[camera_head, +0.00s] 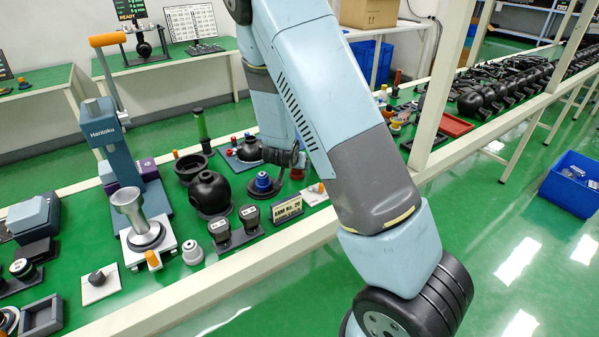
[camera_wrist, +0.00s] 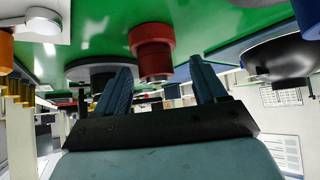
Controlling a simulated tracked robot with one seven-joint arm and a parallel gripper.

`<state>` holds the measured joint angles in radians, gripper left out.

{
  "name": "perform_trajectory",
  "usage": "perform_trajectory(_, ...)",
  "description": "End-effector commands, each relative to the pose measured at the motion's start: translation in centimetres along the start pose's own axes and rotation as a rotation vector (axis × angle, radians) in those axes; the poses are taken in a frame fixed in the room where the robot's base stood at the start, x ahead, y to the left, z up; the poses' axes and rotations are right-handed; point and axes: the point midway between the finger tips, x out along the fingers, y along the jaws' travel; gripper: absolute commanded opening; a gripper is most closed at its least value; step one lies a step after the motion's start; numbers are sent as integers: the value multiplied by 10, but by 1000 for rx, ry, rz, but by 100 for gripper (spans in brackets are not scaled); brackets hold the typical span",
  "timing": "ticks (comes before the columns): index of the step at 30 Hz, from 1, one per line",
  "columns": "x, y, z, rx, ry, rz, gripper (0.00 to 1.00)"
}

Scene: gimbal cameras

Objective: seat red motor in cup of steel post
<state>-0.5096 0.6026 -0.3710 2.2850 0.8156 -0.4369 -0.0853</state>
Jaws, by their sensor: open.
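The red motor (camera_wrist: 152,50) is a stepped red cylinder in the wrist view, which looks tilted or inverted. It shows between the two blue fingers of my gripper (camera_wrist: 160,72), which are spread wide with gaps on both sides. In the head view a red piece, apparently the same motor (camera_head: 297,173), shows partly hidden beside my arm; my gripper (camera_head: 288,155) is small and largely hidden there. The steel post (camera_head: 134,214) stands upright on a white plate at left, its wide cup facing up beside the blue press. No red piece shows in the cup.
The blue press (camera_head: 112,145) rises behind the post. Black spheres (camera_head: 210,192), a blue-topped part (camera_head: 263,184), black-capped parts (camera_head: 249,216) and a sign (camera_head: 287,209) crowd the green bench between motor and post. A cream upright (camera_head: 437,90) stands right of my arm.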

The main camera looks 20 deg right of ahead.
Motion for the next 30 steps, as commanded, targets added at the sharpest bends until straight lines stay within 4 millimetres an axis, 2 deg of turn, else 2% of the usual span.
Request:
perform_trajectory(7, 29, 2, -2, 1, 0, 2, 71)
perform_trajectory(17, 35, 2, -2, 1, 1, 0, 71)
perform_trajectory(30, 34, 2, -2, 0, 0, 0, 30)
